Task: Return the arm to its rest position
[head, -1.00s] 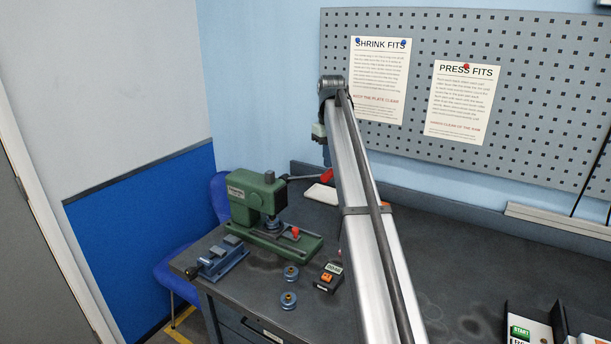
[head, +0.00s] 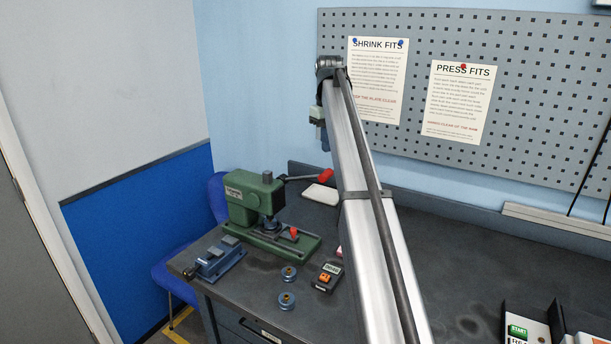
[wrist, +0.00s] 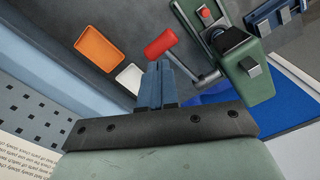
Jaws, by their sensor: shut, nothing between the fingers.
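My gripper (wrist: 160,68) shows in the wrist view with its two blue fingers pressed together and nothing between them. In the head view the gripper (head: 325,140) hangs at the far end of my raised arm, partly hidden by the arm, in front of the wall left of the pegboard. It appears above the bench, near the red-ended lever (head: 325,175) of the green press (head: 252,197). In the wrist view the red lever end (wrist: 160,43) lies just beyond the fingertips; I cannot tell the gap exactly.
A white tray (wrist: 131,77) and an orange tray (wrist: 97,48) lie on the bench. The pegboard (head: 520,100) rises behind; bench on the right is mostly clear.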

